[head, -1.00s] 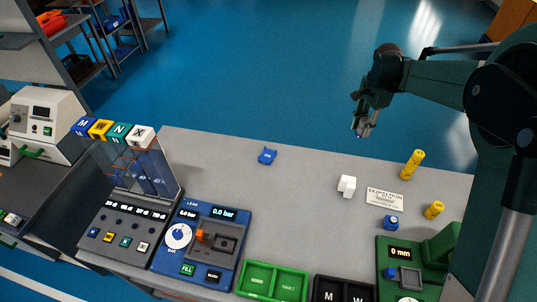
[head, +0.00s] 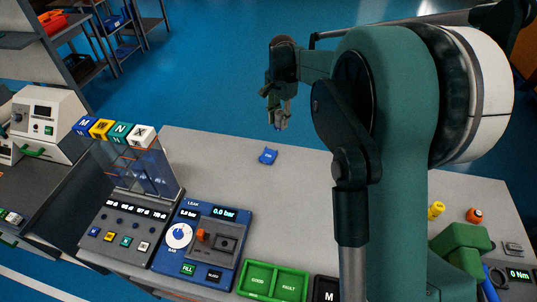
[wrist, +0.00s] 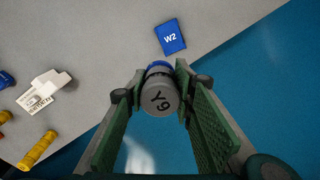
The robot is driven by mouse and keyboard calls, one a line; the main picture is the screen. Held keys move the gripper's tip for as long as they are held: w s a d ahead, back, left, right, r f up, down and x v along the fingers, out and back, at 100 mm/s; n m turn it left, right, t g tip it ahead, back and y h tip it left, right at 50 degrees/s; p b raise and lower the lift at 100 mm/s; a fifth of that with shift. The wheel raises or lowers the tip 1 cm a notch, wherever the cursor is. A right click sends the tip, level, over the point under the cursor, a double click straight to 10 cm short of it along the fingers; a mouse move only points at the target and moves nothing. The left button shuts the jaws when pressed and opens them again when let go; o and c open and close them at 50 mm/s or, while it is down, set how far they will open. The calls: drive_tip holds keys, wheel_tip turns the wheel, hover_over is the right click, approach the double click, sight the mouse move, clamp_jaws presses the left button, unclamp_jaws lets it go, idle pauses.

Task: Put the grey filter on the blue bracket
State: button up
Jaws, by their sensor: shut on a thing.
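The grey filter (wrist: 160,95) is a short grey cylinder with dark marks on its end face and a blue ring at its far side. My gripper (wrist: 159,88) is shut on it, with a green-edged finger on each side. In the head view my gripper (head: 277,122) hangs in the air past the table's far edge, and the filter is too small there to make out clearly. The blue bracket (head: 268,156) lies on the table near its far edge, just below my gripper in the picture. In the wrist view the bracket (wrist: 170,38), marked W2, is ahead of the filter and apart from it.
The grey table (head: 215,150) is clear around the bracket. A clear panel with lettered cubes (head: 115,130) stands at left. The blue leak tester (head: 195,240) and green tray (head: 273,280) are nearer. A white block (wrist: 50,82) and yellow cylinder (wrist: 38,150) show in the wrist view.

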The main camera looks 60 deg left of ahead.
hover_over(268, 156)
wheel_tip(268, 156, down, 7)
drive_tip(key=shift+w+n, duration=0.15)
drive_tip(key=shift+n, duration=0.15)
drive_tip(key=shift+f, duration=3.15)
drive_tip(key=shift+f, duration=1.85)
drive_tip(key=shift+f, duration=0.15)
